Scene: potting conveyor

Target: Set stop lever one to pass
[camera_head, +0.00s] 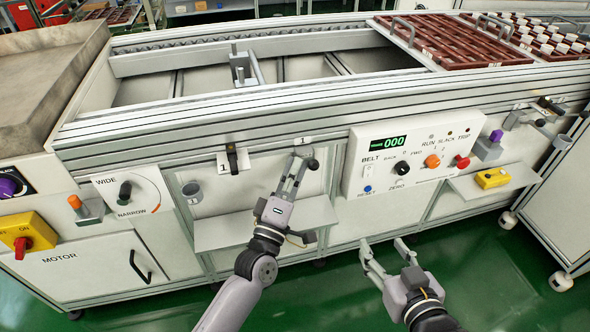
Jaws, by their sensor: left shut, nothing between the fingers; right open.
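Stop lever one, a small grey lever with a dark round knob (312,164), is on the conveyor's front rail below a white label marked 1 (303,141). My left gripper (299,160) is shut and empty, with its fingertips at the lever, just left of the knob. The fingers partly cover the lever's arm, and I cannot tell whether they touch it. No pass marking is readable here. My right gripper (384,246) is open and empty, low in front of the cabinet below the control panel.
A control panel (358,187) with a green 000 display, switches and buttons is right of the lever. A black clip (232,158) and another 1 label (223,169) are to the left. A shelf (222,233) juts out below. Red trays (440,56) stand at back right.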

